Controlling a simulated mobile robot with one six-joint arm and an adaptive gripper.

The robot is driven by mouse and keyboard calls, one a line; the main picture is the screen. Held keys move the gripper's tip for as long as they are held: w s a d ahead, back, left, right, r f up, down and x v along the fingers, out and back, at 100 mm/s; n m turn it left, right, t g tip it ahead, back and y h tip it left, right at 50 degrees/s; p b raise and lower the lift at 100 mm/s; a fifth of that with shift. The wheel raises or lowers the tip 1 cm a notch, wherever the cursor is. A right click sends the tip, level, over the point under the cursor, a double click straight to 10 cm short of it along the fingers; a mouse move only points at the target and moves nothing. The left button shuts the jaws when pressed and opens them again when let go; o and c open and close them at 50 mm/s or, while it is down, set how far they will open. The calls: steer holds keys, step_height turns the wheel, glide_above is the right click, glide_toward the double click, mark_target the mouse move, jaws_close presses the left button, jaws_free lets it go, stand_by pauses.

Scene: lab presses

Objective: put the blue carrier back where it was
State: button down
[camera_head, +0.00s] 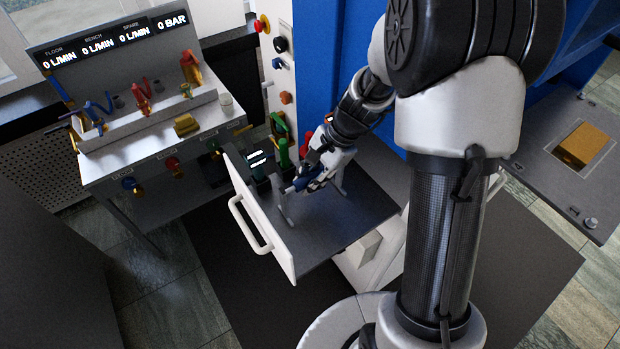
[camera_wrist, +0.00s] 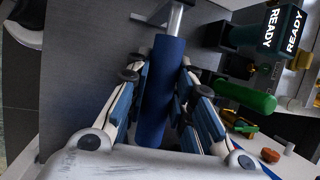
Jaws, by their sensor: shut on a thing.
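My gripper (camera_head: 312,178) is low over the open drawer (camera_head: 325,225). In the wrist view my gripper (camera_wrist: 163,100) has its padded fingers closed on both sides of a blue cylindrical bar, the blue carrier (camera_wrist: 158,85).
The drawer's white front (camera_head: 258,215) stands nearest, with a handle. A dark READY display unit (camera_wrist: 268,35) and a green cylinder (camera_wrist: 243,95) sit close beside my fingers. A valve bench (camera_head: 150,125) stands left. The drawer's front right area is clear.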

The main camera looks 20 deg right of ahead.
steer(key=c, duration=1.4)
jaws_free()
steer(key=shift+f, duration=0.15)
steer(key=shift+r, duration=0.3)
steer(key=w+p+v, duration=0.1)
steer(key=p+v, duration=0.2)
steer(key=v, duration=0.8)
steer(key=s+a+r+n+t+h, duration=0.1)
steer(key=s+r+n+t+h, duration=0.1)
steer(key=s+r+n, duration=0.4)
steer(key=s+a+r+n+t+h, duration=0.2)
steer(key=s+r+n, duration=0.4)
steer(key=s, duration=0.9)
steer(key=shift+s+a+n+h, duration=0.3)
steer(key=shift+a+n+h, duration=0.1)
steer(key=shift+n, duration=0.6)
steer(key=shift+r, duration=0.1)
